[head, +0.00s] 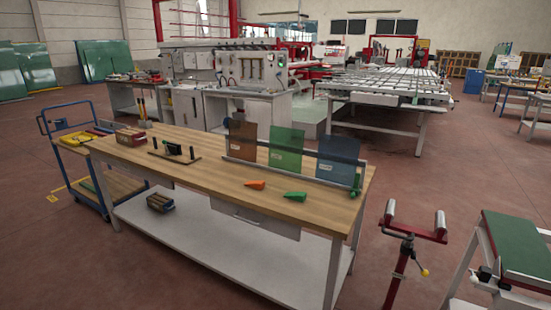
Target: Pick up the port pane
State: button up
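Three upright panes stand in a row in a rack (300,176) on the right part of a long wooden-topped bench (215,172). The left one is a brown pane (242,140), the middle one a green pane (286,148), the right one a blue pane (338,150). Each seems to have a small pale label, too small to read, so I cannot tell which is the port pane. The panes are apart from each other; their lower edges are partly hidden by the rack's front rail. My gripper is not in view.
An orange wedge (255,185) and a green wedge (295,196) lie before the rack. A dark tool (174,149) and a reddish box (130,136) sit further left. A blue trolley (75,135) and a red roller stand (408,234) flank the bench. Floor shows between them.

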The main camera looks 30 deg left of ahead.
aim_at(243, 135)
jog(key=u, duration=1.35)
jog(key=i+j+u, duration=0.35)
jog(key=i, duration=0.35)
jog(key=i+u, duration=0.4)
jog(key=i, duration=0.3)
jog(key=i+l+u, duration=0.15)
jog(key=i+u, duration=0.2)
jog(key=i, duration=0.35)
jog(key=i+j, duration=0.1)
jog(key=i, duration=0.9)
jog(key=i+z, duration=0.15)
jog(key=z, duration=0.2)
jog(key=i+z, duration=0.2)
jog(key=z, duration=0.15)
jog(key=i+j+z, duration=0.1)
jog(key=z, duration=0.25)
jog(key=i+z, duration=0.25)
jog(key=z, duration=0.2)
jog(key=i+z, duration=0.25)
jog(key=z, duration=0.25)
jog(key=i+j+z, duration=0.2)
jog(key=z, duration=0.25)
